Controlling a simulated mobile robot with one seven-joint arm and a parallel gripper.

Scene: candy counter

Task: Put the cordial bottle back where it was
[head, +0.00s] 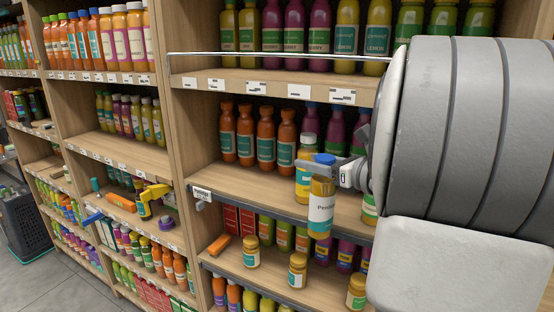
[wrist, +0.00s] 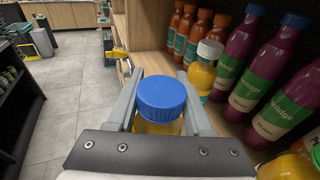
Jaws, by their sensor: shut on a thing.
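My gripper (head: 326,170) is shut on a yellow-orange bottle with a blue cap and a white label, the cordial bottle (head: 320,214). Its label cannot be read in full. It hangs upright in front of the middle shelf's front edge. In the wrist view its blue cap (wrist: 162,97) shows between the two fingers (wrist: 160,88). A yellow bottle with a white cap (head: 306,160) stands on the shelf just behind it; it also shows in the wrist view (wrist: 202,76). The bottle's contact with the shelf cannot be seen.
Orange bottles (head: 246,136) stand at the back left of the middle shelf (head: 235,184), and purple bottles (wrist: 226,63) at its right. The shelf's left front is bare. Below, small jars (head: 297,269) line a lower shelf. A yellow tool-like item (head: 154,192) sits on the neighbouring unit.

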